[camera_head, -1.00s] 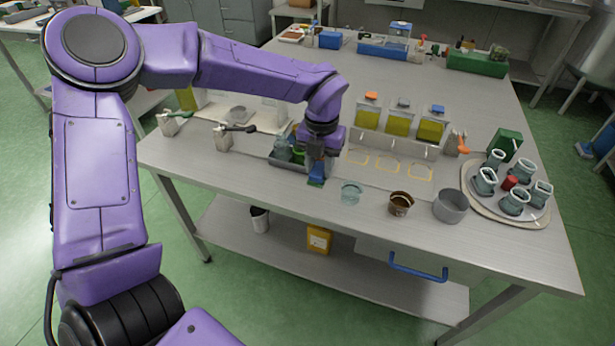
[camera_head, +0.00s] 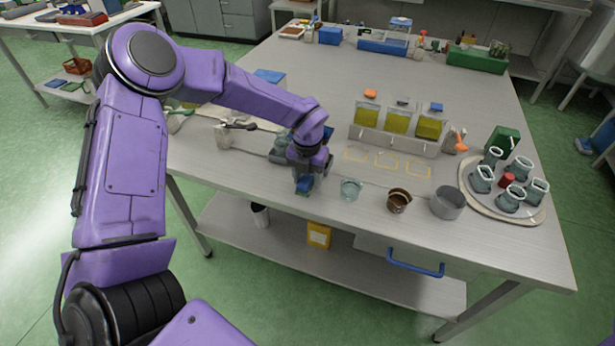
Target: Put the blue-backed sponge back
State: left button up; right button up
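My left gripper (camera_head: 305,180) points down near the front edge of the steel table, left of a small clear glass. A small blue piece, which looks like the blue-backed sponge (camera_head: 304,185), sits between its fingertips, and the gripper appears shut on it. Whether the sponge touches the table is hard to tell. A grey tray (camera_head: 279,155) with a few items lies just behind and left of the gripper, partly hidden by my arm. My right gripper is not in view.
A clear glass (camera_head: 349,189), a brown cup (camera_head: 398,200) and a grey metal pot (camera_head: 447,203) stand along the front edge. A rack (camera_head: 392,140) holds yellow-green containers behind them.

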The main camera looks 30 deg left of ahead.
aim_at(307, 180)
pick_arm(q)
jog(key=shift+r, duration=0.3)
notch_tip(307, 180, up, 12)
jog(key=shift+f+b, duration=0.15)
jog(key=shift+b, duration=0.3)
